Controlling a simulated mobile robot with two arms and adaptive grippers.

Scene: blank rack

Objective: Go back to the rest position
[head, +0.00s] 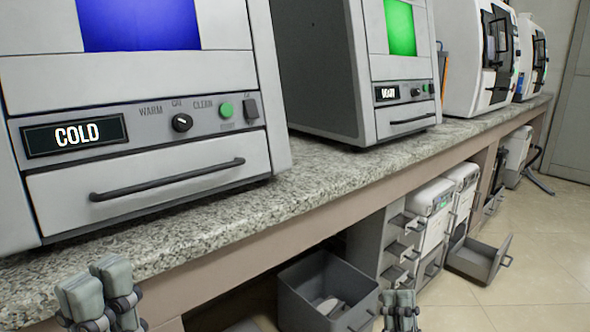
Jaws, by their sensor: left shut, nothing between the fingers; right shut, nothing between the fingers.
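My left gripper (98,290) shows at the bottom left, in front of the counter's front edge, with its grey fingers pointing up. It is shut and empty. My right gripper (400,308) shows at the bottom, right of the middle, beside the open grey drawer in the picture. It is also shut and empty. Neither gripper appears to touch anything. Most of both arms is outside the view.
A speckled counter (310,190) bears a grey machine reading COLD (150,205), another with a green screen (400,28), and white machines (478,55). Below are an open grey drawer (325,290), drawer units (432,198) and another pulled-out drawer (480,257). Tiled floor (550,235) is clear at right.

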